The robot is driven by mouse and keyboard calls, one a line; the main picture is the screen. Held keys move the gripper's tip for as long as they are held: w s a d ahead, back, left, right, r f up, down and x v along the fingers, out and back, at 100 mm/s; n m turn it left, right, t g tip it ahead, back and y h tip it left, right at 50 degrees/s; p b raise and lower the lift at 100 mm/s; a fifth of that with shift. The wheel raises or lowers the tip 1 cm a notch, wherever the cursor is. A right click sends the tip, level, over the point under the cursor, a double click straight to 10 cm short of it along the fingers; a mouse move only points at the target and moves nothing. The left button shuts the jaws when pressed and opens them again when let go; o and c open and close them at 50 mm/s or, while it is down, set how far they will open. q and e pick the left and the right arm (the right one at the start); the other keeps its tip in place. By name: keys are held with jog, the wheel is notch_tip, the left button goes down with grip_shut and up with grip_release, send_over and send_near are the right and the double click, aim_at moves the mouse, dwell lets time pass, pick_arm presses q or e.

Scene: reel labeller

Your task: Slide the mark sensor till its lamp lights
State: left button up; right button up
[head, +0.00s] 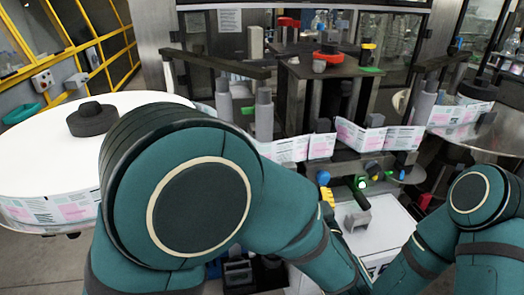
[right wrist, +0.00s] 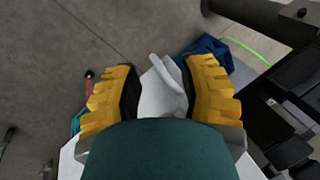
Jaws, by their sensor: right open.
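In the head view a small green lamp (head: 362,183) glows on the labeller's front. A dark and grey block (head: 358,212) sits just below it; this looks like the mark sensor, though I cannot be sure. A yellow ridged piece (head: 327,196), which looks like a gripper finger, shows left of the lamp behind my teal left arm. I cannot tell which gripper it belongs to. My right gripper (right wrist: 162,92) is open in the right wrist view, its two yellow fingers apart. A pale object lies in view between them, and contact is unclear. My left arm hides much of the machine's front.
A large white label reel (head: 60,145) stands at the left with a dark hub (head: 92,119). The printed label web (head: 360,135) runs across the machine. A pale worktop (head: 378,232) lies below the block. My two arms are close together at the lower right.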

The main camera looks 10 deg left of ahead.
aim_at(288, 163)
pick_arm(q)
jog(key=x, duration=1.3)
jog(key=shift+w+a, duration=0.1)
jog(key=shift+w, duration=0.05)
jog(key=shift+f, duration=0.1)
grip_shut()
